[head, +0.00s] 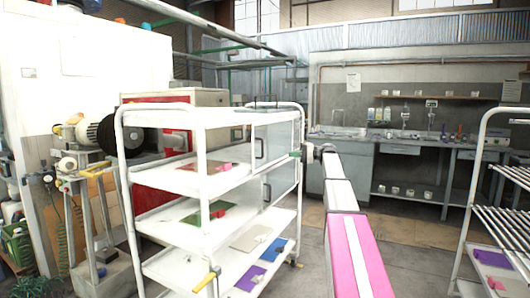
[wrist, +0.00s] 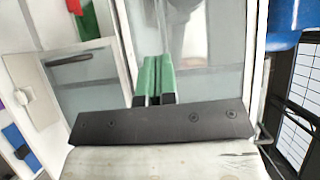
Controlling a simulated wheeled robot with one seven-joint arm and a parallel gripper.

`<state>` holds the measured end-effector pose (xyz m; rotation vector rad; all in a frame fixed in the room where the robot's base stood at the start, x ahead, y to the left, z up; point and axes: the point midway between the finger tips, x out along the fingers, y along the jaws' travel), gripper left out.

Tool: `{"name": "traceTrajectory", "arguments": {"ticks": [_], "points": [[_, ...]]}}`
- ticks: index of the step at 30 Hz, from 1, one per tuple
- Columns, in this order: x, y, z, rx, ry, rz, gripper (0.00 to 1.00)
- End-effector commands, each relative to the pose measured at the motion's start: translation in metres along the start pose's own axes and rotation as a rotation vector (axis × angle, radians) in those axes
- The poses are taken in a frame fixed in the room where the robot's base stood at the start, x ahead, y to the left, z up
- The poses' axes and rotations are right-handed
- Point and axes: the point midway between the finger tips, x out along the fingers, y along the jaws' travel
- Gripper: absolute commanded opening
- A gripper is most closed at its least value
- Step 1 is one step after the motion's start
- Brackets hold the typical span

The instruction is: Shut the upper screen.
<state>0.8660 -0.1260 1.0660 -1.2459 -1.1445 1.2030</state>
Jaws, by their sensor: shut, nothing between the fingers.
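A white shelf cart (head: 203,119) stands left of centre in the head view. The upper screen (head: 275,141), a clear pane with a dark upright handle, is at the cart's right side. A lower screen (head: 283,184) with a similar handle is below it. My gripper (head: 297,154) reaches in from the right beside the cart's right post, near the upper screen's right edge. In the wrist view its green fingers (wrist: 154,79) are together and empty, in front of a pale pane that seems to be the upper screen (wrist: 205,60). Whether they touch it, I cannot tell.
The cart's shelves hold a green mat (head: 207,213), a purple mat (head: 250,278) and a blue mat (head: 274,250). A white rack (head: 505,205) stands right. Floor between cart and bench (head: 391,236) is clear.

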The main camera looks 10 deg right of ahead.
Motion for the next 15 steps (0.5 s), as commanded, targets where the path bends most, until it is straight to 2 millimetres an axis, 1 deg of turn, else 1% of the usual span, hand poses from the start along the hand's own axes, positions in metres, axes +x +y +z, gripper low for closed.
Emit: {"name": "traceTrajectory", "arguments": {"ticks": [1, 3, 5, 8, 11, 15], "points": [[-0.006, -0.011, -0.004, -0.01, -0.005, -0.017, 0.0], [-0.008, -0.017, -0.003, -0.016, -0.011, -0.03, 0.0], [-0.005, -0.018, -0.002, -0.018, -0.014, -0.034, 0.0], [0.007, -0.018, -0.001, -0.017, -0.015, -0.034, 0.0], [0.023, -0.018, -0.001, -0.017, -0.015, -0.033, 0.0], [0.05, -0.018, 0.0, -0.017, -0.015, -0.032, 0.0]]}}
